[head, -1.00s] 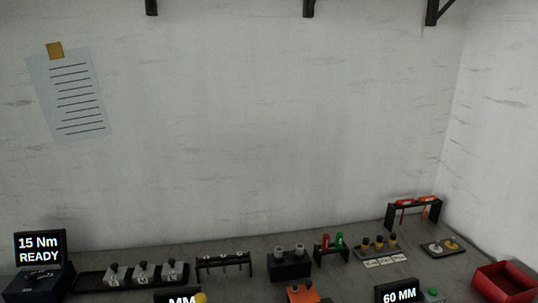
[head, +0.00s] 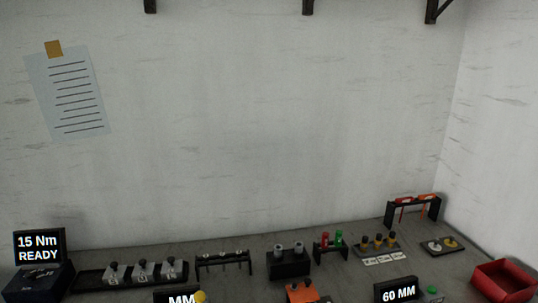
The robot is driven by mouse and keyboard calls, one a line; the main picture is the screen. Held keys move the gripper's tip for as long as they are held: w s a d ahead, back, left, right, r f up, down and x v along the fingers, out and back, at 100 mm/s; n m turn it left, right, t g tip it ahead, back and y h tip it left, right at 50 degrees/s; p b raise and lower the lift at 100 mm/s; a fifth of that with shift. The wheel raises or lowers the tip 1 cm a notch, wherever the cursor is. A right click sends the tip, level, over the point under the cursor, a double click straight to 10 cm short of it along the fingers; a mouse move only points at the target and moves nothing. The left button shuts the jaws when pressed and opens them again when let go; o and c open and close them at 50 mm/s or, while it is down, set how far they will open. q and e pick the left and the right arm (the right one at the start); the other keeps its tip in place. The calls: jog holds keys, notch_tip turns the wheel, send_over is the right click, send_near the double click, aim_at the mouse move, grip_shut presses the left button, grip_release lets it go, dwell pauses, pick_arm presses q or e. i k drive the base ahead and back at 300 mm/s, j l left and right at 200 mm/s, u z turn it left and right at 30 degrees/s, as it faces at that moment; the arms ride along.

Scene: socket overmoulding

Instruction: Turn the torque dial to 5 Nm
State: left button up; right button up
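The torque unit (head: 42,285) is a dark box at the far left of the bench, partly cut off by the bottom edge. Its screen (head: 39,247) stands on top at the back and reads "15 Nm READY". A small dark shape shows on the top of the box, but I cannot tell whether it is the dial. Neither of my grippers shows in the head view.
A black tray with several grey blocks (head: 142,271) stands right of the torque unit. Black racks, a "60 MM" display (head: 397,291) and a red bin (head: 503,281) follow to the right. A grey wall (head: 260,130) closes the back.

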aim_at(31, 274)
jog(key=u, duration=1.55)
jog(key=j+z, duration=0.15)
jog(key=z, duration=0.55)
jog(key=j+z, duration=0.3)
jog(key=j, duration=0.25)
jog(key=k+j+z, duration=0.1)
jog(key=j+z, duration=0.15)
jog(key=j, duration=0.3)
jog(key=k+j+z, duration=0.15)
jog(key=j+z, duration=0.15)
jog(key=j, duration=0.25)
